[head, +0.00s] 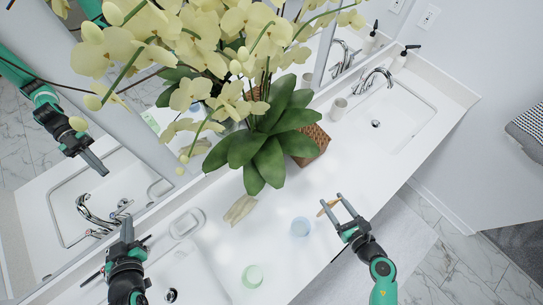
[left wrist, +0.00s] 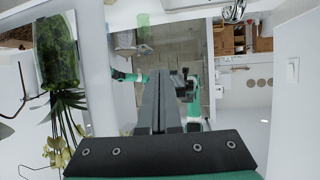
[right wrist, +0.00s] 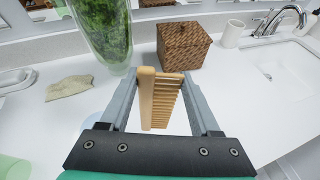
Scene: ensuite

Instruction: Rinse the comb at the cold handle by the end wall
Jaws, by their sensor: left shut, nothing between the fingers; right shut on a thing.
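The wooden comb (head: 326,207) is in my right gripper (head: 341,208), above the counter's front edge. In the right wrist view the comb (right wrist: 148,98) stands between the two fingers, teeth toward the right. The chrome faucet (head: 375,78) stands behind the far sink (head: 398,125), near the end wall; it also shows in the right wrist view (right wrist: 285,18). Its cold handle cannot be clearly told apart. My right gripper is well short of that faucet. My left gripper (head: 127,230) is shut and empty, above the near sink (head: 205,270) at lower left; its closed fingers show in the left wrist view (left wrist: 162,90).
A large yellow orchid (head: 255,140) and a wicker box (head: 312,142) stand mid-counter. A tumbler (head: 338,108) and soap dispenser (head: 402,58) flank the far faucet.

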